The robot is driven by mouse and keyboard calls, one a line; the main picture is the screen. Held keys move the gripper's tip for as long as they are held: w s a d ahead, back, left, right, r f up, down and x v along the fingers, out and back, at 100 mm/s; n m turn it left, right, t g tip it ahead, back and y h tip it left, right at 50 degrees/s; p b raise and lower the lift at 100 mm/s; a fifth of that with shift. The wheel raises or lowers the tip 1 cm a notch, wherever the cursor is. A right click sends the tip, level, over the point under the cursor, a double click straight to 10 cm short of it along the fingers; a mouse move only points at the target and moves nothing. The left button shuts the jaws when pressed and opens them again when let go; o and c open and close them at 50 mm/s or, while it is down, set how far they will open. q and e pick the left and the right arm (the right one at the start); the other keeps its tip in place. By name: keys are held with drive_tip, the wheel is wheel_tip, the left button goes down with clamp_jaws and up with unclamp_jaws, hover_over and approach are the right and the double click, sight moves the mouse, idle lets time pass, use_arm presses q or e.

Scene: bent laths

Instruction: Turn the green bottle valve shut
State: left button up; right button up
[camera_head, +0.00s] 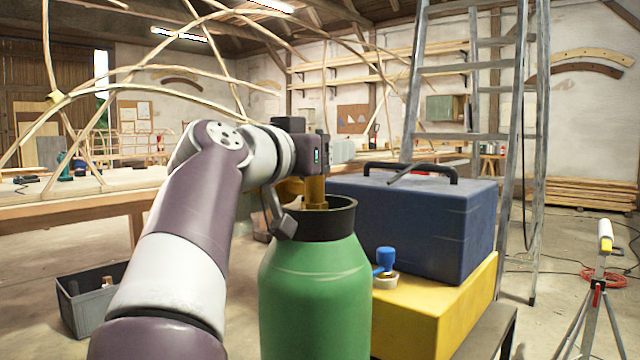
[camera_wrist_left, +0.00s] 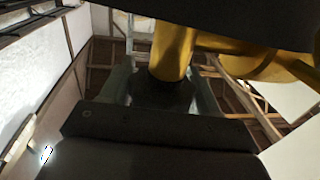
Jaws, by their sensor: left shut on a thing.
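The green bottle (camera_head: 315,300) stands upright in the head view, with a black collar (camera_head: 338,217) around its top. A brass valve (camera_head: 316,190) rises inside the collar; its brass body (camera_wrist_left: 172,52) also shows in the left wrist view. My left arm reaches across from the left to the valve. In the left wrist view, my left gripper (camera_wrist_left: 158,88) has its two pale fingers on either side of a dark knob (camera_wrist_left: 160,100) at the end of the brass stem, shut on it. In the head view the fingertips and knob are mostly hidden. My right gripper is not in view.
A dark blue case (camera_head: 420,225) sits on a yellow box (camera_head: 430,310) just right of the bottle, with a small blue-topped item (camera_head: 385,262) beside it. A stepladder (camera_head: 480,110) stands behind. A workbench (camera_head: 110,192) with bent laths is at the left, a grey crate (camera_head: 90,305) below.

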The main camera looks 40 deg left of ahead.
use_arm(q)
drive_tip(key=shift+m+h+p, duration=0.4)
drive_tip(key=shift+h+p, duration=0.3)
drive_tip(key=shift+h, duration=0.1)
drive_tip(key=shift+d+f+m+h+p, duration=0.1)
drive_tip(key=shift+f+m+h+p, duration=0.1)
drive_tip(key=shift+m+h+p, duration=0.25)
drive_tip(key=o, duration=1)
drive_tip(key=shift+r, duration=0.1)
